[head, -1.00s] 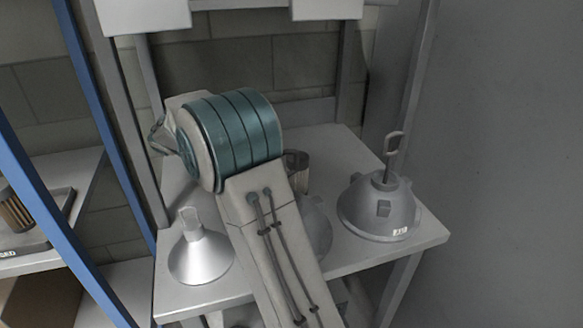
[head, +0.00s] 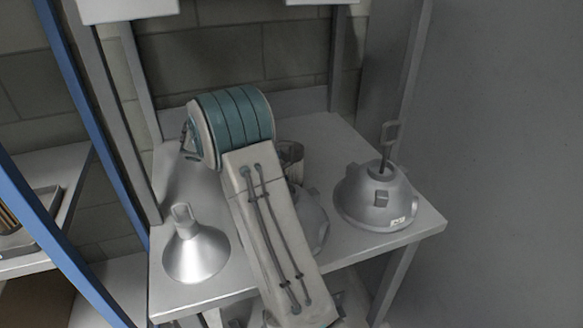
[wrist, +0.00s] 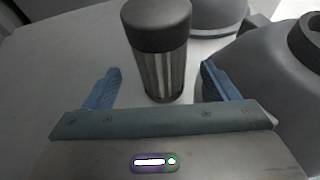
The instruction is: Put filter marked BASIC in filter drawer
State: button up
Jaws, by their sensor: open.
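A cylinder with a dark cap and ribbed metal body, which looks like a filter (wrist: 160,70), stands upright on the shelf in the wrist view. No marking is readable on it. Its upper part shows behind my arm in the head view (head: 291,158). My gripper (wrist: 160,72) is open, its blue fingers to the left and right of the cylinder's lower body, with a gap on each side. The gripper is hidden behind my arm in the head view. I cannot make out a filter drawer.
On the grey shelf (head: 345,150), a cone hood (head: 195,255) stands at left, a domed hood (head: 375,195) with a loop handle and small label at right, and another hood (head: 312,222) partly behind my arm. A blue post (head: 60,220) and a tray (head: 45,205) are further left.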

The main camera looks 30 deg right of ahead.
aim_at(297, 156)
jog(key=x, duration=0.5)
jog(key=shift+s+f, duration=0.1)
jog(key=shift+f, duration=0.1)
jog(key=c, duration=1.3)
jog(key=shift+r, duration=0.1)
jog(key=shift+r, duration=0.55)
jog(key=r, duration=0.3)
jog(key=shift+s+d+r, duration=0.3)
jog(key=shift+s+d, duration=0.05)
jog(key=s+d+r, duration=0.4)
jog(key=s, duration=0.1)
jog(key=s+d+r, duration=0.2)
jog(key=s+d, duration=0.1)
